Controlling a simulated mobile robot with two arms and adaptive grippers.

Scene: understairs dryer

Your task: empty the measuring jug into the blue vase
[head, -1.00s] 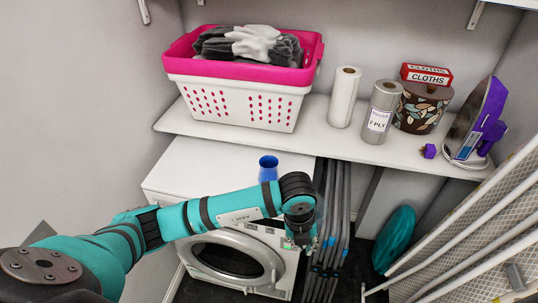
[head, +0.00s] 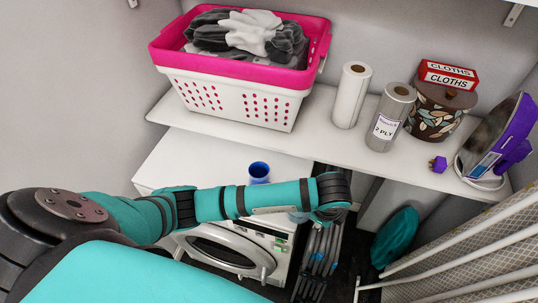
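The blue vase (head: 259,172) stands upright on the white top of the dryer, just behind my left forearm. Its round open mouth faces up and its lower part is close to the arm's edge. My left arm reaches across in front of the dryer from the left. My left gripper (head: 326,215) is at the arm's far end, right of the vase, mostly hidden under the wrist. A small pale bluish patch (head: 298,216) shows beside it under the arm; I cannot tell whether it is the measuring jug. No jug is clearly visible. My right gripper is out of view.
The dryer (head: 200,160) stands below a white shelf (head: 320,130). The shelf holds a pink-and-white laundry basket (head: 240,95), paper rolls (head: 351,95), a patterned pot (head: 436,112) with a cloths box (head: 448,75), and a purple iron (head: 500,135).

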